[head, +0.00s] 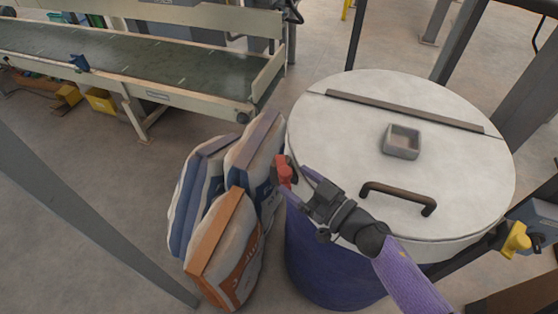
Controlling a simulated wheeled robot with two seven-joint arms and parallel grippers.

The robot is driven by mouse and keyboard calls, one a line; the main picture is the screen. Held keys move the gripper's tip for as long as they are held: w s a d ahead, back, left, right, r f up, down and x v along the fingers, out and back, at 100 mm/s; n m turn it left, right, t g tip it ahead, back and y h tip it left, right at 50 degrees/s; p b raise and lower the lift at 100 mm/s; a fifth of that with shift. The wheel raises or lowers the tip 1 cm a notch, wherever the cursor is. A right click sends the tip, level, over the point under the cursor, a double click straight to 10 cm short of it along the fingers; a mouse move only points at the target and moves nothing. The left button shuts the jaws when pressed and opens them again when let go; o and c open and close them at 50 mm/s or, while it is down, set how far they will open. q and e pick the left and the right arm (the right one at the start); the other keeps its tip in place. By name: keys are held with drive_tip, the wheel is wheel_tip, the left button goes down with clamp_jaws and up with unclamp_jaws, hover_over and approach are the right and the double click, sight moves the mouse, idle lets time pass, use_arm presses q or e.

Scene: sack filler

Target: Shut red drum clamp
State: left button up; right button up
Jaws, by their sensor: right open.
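The red drum clamp (284,171) sits on the left side of the drum's rim, just under the edge of the white lid. The drum (325,270) is blue-purple, and its round lid (335,125) lies flat on top. My right gripper (294,179) reaches in from the lower right across the lid, with its open fingers at the red clamp. I cannot tell whether the fingers touch the clamp, as they partly hide it. My left gripper is not in view.
The lid carries a dark handle (398,194) and a small grey box (402,142). Filled sacks (228,245) stand close to the drum's left. A conveyor (150,66) is at upper left. Metal posts stand around.

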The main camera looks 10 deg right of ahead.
sight(280, 169)
drive_tip(key=x, duration=0.5)
drive_tip(key=shift+w+a+b, duration=0.2)
drive_tip(key=shift+w+b, duration=0.1)
drive_tip(key=shift+w, duration=0.05)
clamp_jaws()
drive_tip(key=shift+f, duration=0.1)
idle(0.9)
